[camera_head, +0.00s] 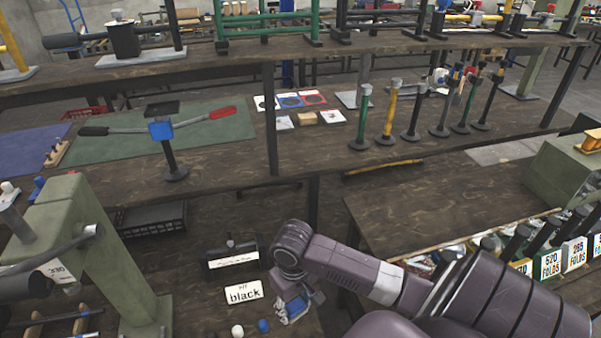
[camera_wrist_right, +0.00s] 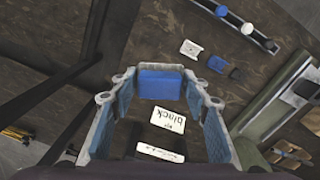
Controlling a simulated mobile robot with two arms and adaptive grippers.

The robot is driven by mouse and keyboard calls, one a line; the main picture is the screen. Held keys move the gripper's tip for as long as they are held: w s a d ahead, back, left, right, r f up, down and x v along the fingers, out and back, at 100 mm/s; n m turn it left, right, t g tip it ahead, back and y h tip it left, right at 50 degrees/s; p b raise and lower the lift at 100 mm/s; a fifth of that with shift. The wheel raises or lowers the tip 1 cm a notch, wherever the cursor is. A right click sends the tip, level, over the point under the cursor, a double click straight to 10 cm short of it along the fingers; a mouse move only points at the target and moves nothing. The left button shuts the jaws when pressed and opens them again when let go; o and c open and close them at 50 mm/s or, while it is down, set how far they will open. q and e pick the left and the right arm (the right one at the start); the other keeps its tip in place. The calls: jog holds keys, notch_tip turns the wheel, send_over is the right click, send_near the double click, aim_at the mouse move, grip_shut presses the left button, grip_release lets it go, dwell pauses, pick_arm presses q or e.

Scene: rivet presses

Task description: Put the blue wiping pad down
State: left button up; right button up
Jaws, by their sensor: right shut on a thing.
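The blue wiping pad (camera_wrist_right: 160,84) is a small blue block between the fingertips of my right gripper (camera_wrist_right: 160,76) in the right wrist view. The gripper is shut on it. In the head view my right gripper (camera_head: 292,305) points down over the lower dark wooden bench, just right of the white card marked "black" (camera_head: 243,292). The pad is hard to tell from the blue finger linings there. In the wrist view, bench shows around the pad; I cannot tell whether it touches. My left gripper is in neither view.
A black box with a white label (camera_head: 233,256) stands behind the card. A white knob (camera_head: 237,331) and a blue knob (camera_head: 263,326) are near the gripper. A green press (camera_head: 90,235) stands at left. The shelf bench behind carries several upright tools.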

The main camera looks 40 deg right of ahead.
jog(key=shift+s+d+f, duration=0.45)
jog(key=shift+f, duration=0.25)
notch_tip(320, 180, down, 16)
jog(key=shift+r+b, duration=0.15)
jog(key=shift+b, duration=0.9)
jog(key=shift+f+b, duration=0.35)
jog(key=shift+f, duration=1.6)
jog(key=shift+f, duration=0.2)
jog(key=o, duration=1.2)
jog(key=shift+r, duration=0.15)
